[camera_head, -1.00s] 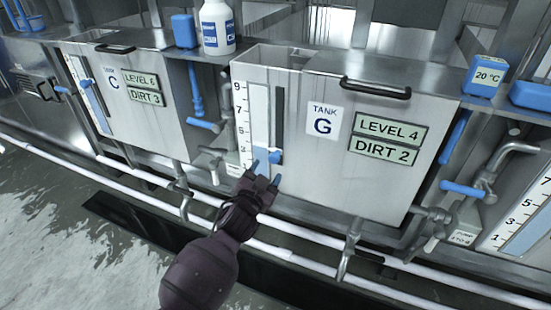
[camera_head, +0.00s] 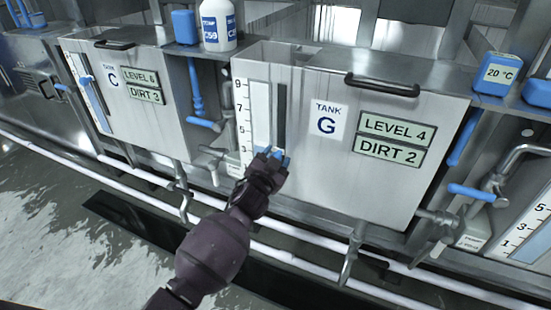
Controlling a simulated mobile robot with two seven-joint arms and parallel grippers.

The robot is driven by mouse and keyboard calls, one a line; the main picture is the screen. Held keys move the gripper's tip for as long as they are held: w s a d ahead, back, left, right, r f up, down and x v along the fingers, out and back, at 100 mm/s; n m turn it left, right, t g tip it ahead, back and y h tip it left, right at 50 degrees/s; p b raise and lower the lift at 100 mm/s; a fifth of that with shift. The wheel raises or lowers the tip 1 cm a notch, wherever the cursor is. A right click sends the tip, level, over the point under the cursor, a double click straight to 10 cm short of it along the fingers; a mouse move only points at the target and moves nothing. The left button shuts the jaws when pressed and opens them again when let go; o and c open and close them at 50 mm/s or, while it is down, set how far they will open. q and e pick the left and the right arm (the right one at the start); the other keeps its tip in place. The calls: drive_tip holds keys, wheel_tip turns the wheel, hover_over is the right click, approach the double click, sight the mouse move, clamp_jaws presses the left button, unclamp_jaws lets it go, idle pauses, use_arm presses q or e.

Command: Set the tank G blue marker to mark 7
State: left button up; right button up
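Tank G (camera_head: 344,185) is a steel tank with a scale on its left front and plates reading LEVEL 4 and DIRT 2. Its gauge strip (camera_head: 261,115) looks pale above my gripper, with a dark slot (camera_head: 281,115) beside it. The blue marker (camera_head: 277,152) is low on the slot, mostly hidden by my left gripper. My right gripper is out of view.
Tank C (camera_head: 150,115) with its own blue marker stands to the left. Blue valve handles and pipes (camera_head: 470,192) stick out right of tank G. White pipes (camera_head: 300,262) run low along the front. A white bottle (camera_head: 217,25) stands behind.

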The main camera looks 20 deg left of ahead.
use_arm(q)
clamp_jaws()
drive_tip(key=shift+r, duration=0.25)
wheel_tip(320, 180, up, 10)
drive_tip(key=p, duration=0.6)
drive_tip(key=shift+f, duration=0.15)
drive_tip(key=shift+r+p, duration=0.4)
drive_tip(key=shift+r, duration=0.05)
drive_tip(key=shift+f, duration=0.3)
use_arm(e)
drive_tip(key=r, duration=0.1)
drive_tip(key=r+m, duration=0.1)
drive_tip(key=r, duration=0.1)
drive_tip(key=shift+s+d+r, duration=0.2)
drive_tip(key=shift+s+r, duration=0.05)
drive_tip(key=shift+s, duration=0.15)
use_arm(q)
drive_tip(key=shift+o, duration=1.2)
unclamp_jaws()
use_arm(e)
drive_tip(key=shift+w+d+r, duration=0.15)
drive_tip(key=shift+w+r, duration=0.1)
use_arm(q)
drive_tip(key=shift+s, duration=0.15)
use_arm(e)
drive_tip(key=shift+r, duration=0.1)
